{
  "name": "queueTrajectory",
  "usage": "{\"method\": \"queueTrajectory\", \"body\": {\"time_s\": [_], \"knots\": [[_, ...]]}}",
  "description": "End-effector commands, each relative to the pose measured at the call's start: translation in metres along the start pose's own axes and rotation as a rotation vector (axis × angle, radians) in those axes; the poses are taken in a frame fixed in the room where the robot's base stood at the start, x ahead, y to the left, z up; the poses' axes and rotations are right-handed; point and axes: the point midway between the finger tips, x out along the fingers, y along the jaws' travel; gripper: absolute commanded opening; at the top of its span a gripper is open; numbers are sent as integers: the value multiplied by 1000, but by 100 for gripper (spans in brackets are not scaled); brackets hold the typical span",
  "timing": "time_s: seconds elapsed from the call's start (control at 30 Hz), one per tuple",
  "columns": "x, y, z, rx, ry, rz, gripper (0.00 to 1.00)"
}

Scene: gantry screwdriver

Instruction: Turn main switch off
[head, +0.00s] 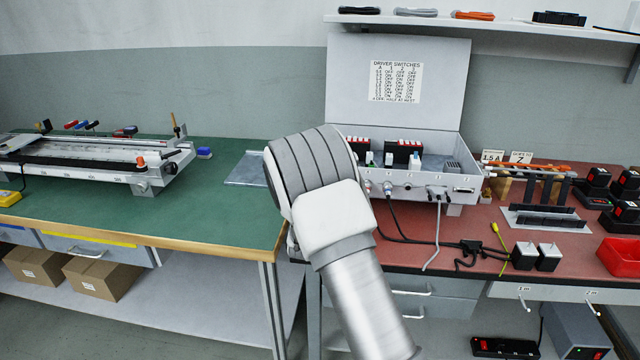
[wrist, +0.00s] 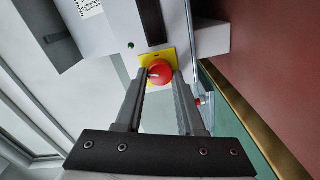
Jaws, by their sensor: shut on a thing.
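The main switch is a round red knob (wrist: 160,72) on a yellow plate (wrist: 147,56), in the wrist view. It is mounted on the side of a grey-white box (wrist: 195,38). My gripper (wrist: 160,78) has its two dark fingers on either side of the red knob and is shut on it. In the head view my arm hides my gripper and the knob. The control box (head: 420,170) stands open on the red bench top, with a label of driver switches inside its raised lid (head: 345,85).
The green bench (head: 130,220) at the left holds a long rail fixture (head: 85,160). Cables (head: 400,228) hang from the box's front onto the red bench top (head: 400,255). Black adapters (head: 523,257), a rack (head: 545,215) and a red bin (head: 622,257) stand at the right. A shelf (head: 480,24) runs above.

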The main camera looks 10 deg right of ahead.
Motion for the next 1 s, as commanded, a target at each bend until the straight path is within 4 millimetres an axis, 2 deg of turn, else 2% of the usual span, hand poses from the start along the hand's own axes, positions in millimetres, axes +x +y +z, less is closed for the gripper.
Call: {"method": "queueTrajectory", "body": {"time_s": [0.2,0.43,1.0], "knots": [[0,1,0,-167,-1,0,0],[0,0,2,-284,-3,1,0],[0,-1,3,-349,-5,-1,0]]}}
